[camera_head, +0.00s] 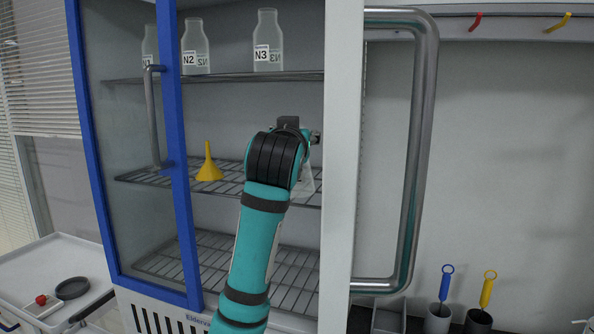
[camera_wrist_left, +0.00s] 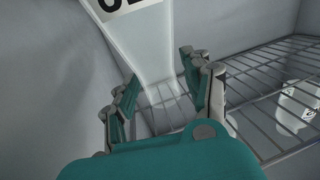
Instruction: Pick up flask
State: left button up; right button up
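A clear glass flask (camera_head: 307,182) stands on the middle wire shelf of the cabinet in the head view, mostly hidden behind my left arm. In the left wrist view the flask (camera_wrist_left: 150,62) shows as a pale tapering shape with a black-on-white label cut off at the top edge. My left gripper (camera_wrist_left: 165,95) has its fingers apart, one on each side of the flask's narrow part. I see no clear contact. In the head view my left arm reaches into the cabinet and its fingers are hidden. My right gripper is not in view.
A yellow funnel (camera_head: 209,165) stands left on the same shelf. Bottles N2 (camera_head: 195,48) and N3 (camera_head: 267,42) stand on the shelf above. The blue-framed door (camera_head: 178,150) is at left, a white panel with a large handle (camera_head: 421,150) at right. A cart (camera_head: 40,262) stands lower left.

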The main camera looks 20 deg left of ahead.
pick_arm(q)
grip_shut()
jog(key=shift+f, duration=0.1)
dwell(0.5)
